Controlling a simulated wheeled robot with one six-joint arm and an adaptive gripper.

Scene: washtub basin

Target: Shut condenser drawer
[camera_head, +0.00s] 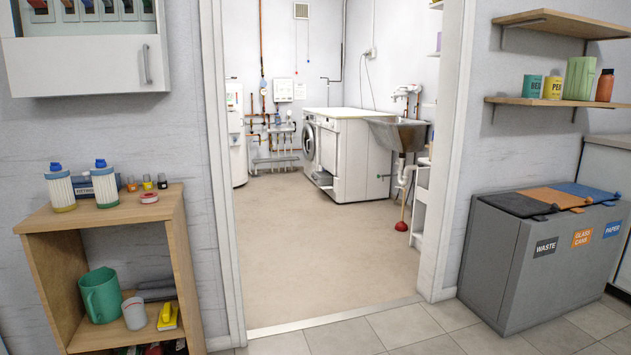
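Through the doorway, in the room beyond, a white dryer-like machine (357,160) stands under a light worktop. Low on its left-facing front, a small drawer (322,179) appears to stick out near the floor; it is small and far off, so how far it is open is hard to tell. A white washing machine (308,142) with a round door stands just behind it. My gripper is not in view.
The doorway (334,318) has open floor beyond it. A wooden shelf unit (182,262) stands left of it, under a wall cabinet (85,68). Grey waste bins (519,262) stand right. Past the machines are a sink (402,132) and a red plunger (401,226).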

